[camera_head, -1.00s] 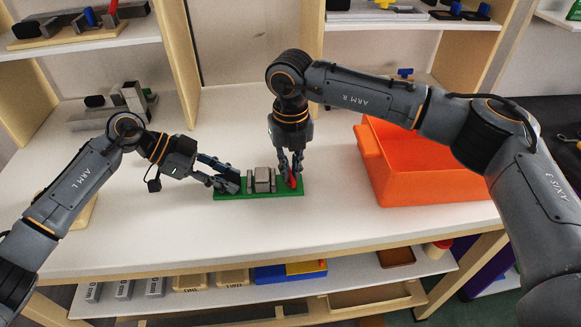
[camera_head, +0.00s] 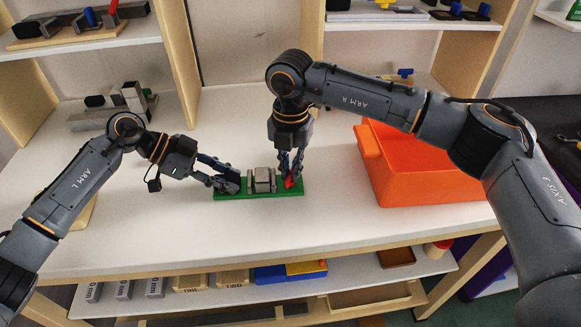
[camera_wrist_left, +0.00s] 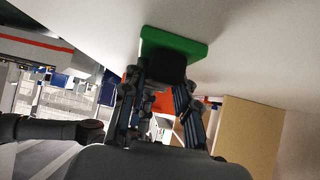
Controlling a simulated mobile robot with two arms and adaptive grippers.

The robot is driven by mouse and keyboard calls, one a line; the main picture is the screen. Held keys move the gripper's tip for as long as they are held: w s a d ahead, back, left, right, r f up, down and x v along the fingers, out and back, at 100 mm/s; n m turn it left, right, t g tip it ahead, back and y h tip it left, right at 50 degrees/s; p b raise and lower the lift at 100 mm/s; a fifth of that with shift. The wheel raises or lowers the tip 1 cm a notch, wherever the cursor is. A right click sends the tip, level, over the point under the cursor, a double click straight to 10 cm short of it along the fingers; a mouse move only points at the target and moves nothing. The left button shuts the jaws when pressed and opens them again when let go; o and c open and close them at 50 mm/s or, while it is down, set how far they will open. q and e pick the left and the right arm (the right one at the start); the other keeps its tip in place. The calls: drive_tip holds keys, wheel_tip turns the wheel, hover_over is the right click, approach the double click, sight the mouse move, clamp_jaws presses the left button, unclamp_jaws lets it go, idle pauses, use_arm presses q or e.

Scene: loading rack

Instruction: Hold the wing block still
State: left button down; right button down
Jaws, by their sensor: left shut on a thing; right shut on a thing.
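A green base (camera_head: 232,196) lies on the white table with a grey block (camera_head: 262,180) at its middle. A dark block sits at the base's left end; I cannot tell for sure which part is the wing block. My left gripper (camera_head: 226,183) is shut on this dark block from the left. In the left wrist view the dark block (camera_wrist_left: 163,66) is between my fingers, on the green base (camera_wrist_left: 172,39). My right gripper (camera_head: 291,179) reaches down at the base's right end, shut on a small red part (camera_head: 289,183), which its fingers partly hide.
An orange bin (camera_head: 430,180) stands to the right on the table. A grey fixture (camera_head: 112,108) stands at the back left. Shelves rise behind, and a lower shelf (camera_head: 180,300) holds several blocks. The table in front of the green base is clear.

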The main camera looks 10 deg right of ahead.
use_arm(q)
drive_tip(key=shift+f, duration=0.1)
idle(0.3)
use_arm(e)
drive_tip(key=c, duration=1.4)
unclamp_jaws()
wheel_tip(320, 180, up, 12)
drive_tip(key=shift+r, duration=0.1)
use_arm(q)
drive_tip(key=c, duration=1.1)
unclamp_jaws()
drive_tip(key=shift+o, duration=0.8)
